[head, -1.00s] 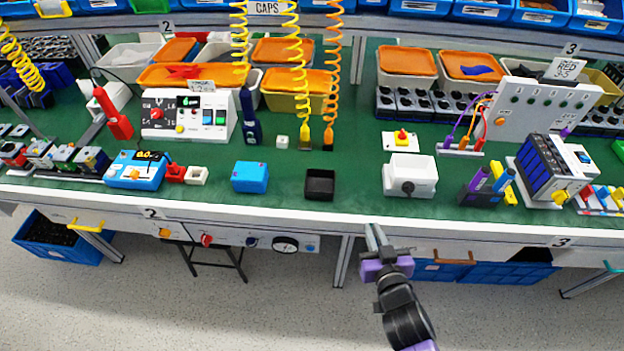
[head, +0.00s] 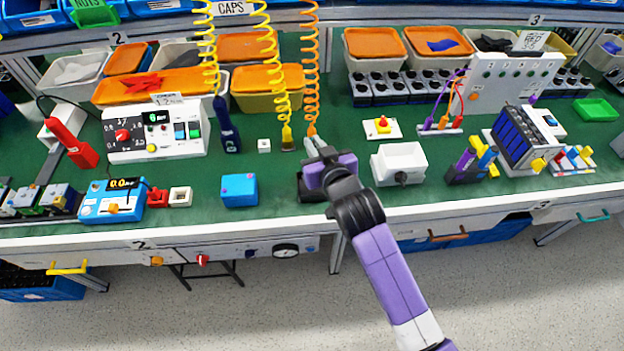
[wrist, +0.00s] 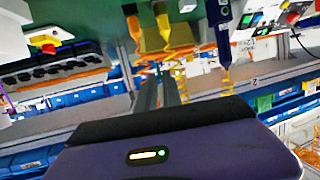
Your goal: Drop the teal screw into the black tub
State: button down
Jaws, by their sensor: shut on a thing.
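The black tub (head: 309,196) stands near the front edge of the green bench in the head view, partly covered by my arm. My gripper (head: 315,143) is above the bench, its fingers pointing to the back, just beyond the tub in the picture. The fingers also show as two grey bars in the wrist view (wrist: 161,90), close together. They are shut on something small. The teal screw cannot be made out at the fingertips in either view. I cannot tell the gripper's exact height over the tub.
A blue box (head: 239,190) stands left of the tub and a white box with a black knob (head: 399,163) stands right. Yellow (head: 284,105) and orange (head: 311,80) coiled cords hang just behind my gripper. Lidded bins line the back.

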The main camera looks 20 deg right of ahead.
notch_tip(320, 180, down, 10)
jog(key=shift+r, duration=0.15)
notch_tip(320, 180, down, 4)
jog(key=shift+f+b, duration=0.2)
jog(key=shift+b, duration=0.65)
jog(key=shift+s+f, duration=0.15)
jog(key=shift+f, duration=0.3)
jog(key=c, duration=1.8)
grip_release()
jog(key=shift+f, duration=0.1)
jog(key=v, duration=0.4)
jog(key=b+v, duration=0.1)
jog(key=v, duration=0.7)
jog(key=shift+r, duration=0.35)
